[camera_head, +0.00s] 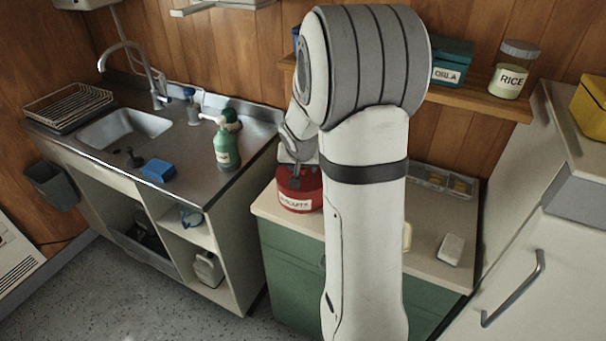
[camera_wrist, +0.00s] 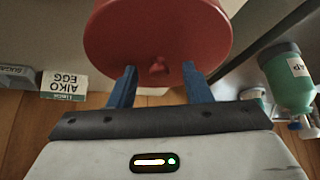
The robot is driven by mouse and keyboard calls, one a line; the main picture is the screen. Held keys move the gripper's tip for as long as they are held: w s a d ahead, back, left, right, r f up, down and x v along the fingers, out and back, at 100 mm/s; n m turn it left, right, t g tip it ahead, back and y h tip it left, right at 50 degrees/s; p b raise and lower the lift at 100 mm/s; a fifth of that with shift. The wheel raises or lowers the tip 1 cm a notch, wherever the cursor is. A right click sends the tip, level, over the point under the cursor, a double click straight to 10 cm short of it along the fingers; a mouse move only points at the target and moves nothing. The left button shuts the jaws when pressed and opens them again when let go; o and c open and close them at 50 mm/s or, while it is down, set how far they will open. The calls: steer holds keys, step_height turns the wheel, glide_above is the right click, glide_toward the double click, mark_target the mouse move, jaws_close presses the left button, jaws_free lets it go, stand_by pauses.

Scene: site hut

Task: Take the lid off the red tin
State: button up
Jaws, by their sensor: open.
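The red tin (camera_head: 299,200) stands on the pale counter, with a white label on its front. Its red lid (camera_wrist: 160,30) fills the top middle of the wrist view and appears to be on the tin. A small red knob (camera_wrist: 158,68) sticks out from the lid. My gripper (camera_head: 296,172) is just above the tin, pointing down. In the wrist view its two blue fingers (camera_wrist: 159,72) are apart, one on each side of the knob, with gaps showing. My arm hides part of the counter to the right of the tin.
A sink unit (camera_head: 190,145) is to the left, with a green bottle (camera_head: 226,150) near its right end. A shelf (camera_head: 470,97) above holds a rice jar (camera_head: 513,72) and a teal box (camera_head: 450,63). A small white block (camera_head: 451,248) lies on the counter at right.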

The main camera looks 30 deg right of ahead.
jaws_close()
stand_by(0.4)
